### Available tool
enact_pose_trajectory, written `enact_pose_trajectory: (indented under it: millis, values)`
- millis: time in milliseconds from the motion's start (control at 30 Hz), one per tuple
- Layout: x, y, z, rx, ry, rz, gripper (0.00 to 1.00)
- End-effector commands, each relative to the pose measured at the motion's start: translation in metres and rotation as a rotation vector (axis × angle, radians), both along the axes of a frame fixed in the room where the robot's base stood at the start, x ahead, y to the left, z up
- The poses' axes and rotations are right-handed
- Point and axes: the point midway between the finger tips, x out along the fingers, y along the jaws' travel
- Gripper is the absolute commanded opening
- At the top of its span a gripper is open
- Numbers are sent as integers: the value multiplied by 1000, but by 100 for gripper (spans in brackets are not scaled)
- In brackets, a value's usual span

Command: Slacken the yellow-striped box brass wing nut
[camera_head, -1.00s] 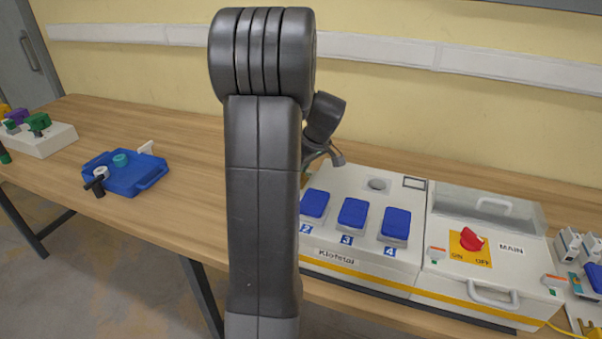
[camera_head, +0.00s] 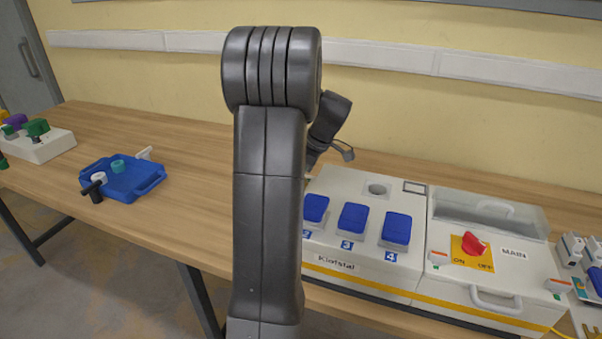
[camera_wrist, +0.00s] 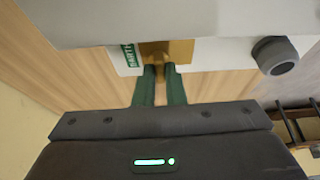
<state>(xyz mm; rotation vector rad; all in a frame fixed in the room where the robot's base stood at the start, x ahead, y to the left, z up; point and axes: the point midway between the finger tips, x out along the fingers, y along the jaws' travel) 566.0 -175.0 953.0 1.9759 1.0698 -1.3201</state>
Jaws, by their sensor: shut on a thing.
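The yellow-striped box (camera_head: 345,262) is white with a yellow stripe along its front and stands on the table, partly behind my arm in the head view. In the wrist view its white side (camera_wrist: 120,22) fills the top. The brass wing nut (camera_wrist: 168,50) shows there beside a green earth label (camera_wrist: 130,55). My gripper (camera_wrist: 161,72) has its two green fingers close together at the nut, shut on it. The nut and the fingertips are hidden in the head view.
Blue flip covers (camera_head: 353,218) and a red switch (camera_head: 473,244) top the box. A grey round fitting (camera_wrist: 275,55) sticks out near my fingers on the right. A blue tray (camera_head: 125,180) with small parts lies left; bare table lies between it and my arm.

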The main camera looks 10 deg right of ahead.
Motion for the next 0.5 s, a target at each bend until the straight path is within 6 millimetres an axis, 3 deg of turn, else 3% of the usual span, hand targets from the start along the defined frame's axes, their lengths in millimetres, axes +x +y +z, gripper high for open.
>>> enact_pose_trajectory:
  millis: [200, 233, 333, 500]
  values:
    - [0, 0, 0, -2, -1, 1, 0]
    - [0, 0, 0, -2, -1, 1, 14]
    - [0, 0, 0, -1, 0, 0, 32]
    - [0, 0, 0, -1, 0, 0, 32]
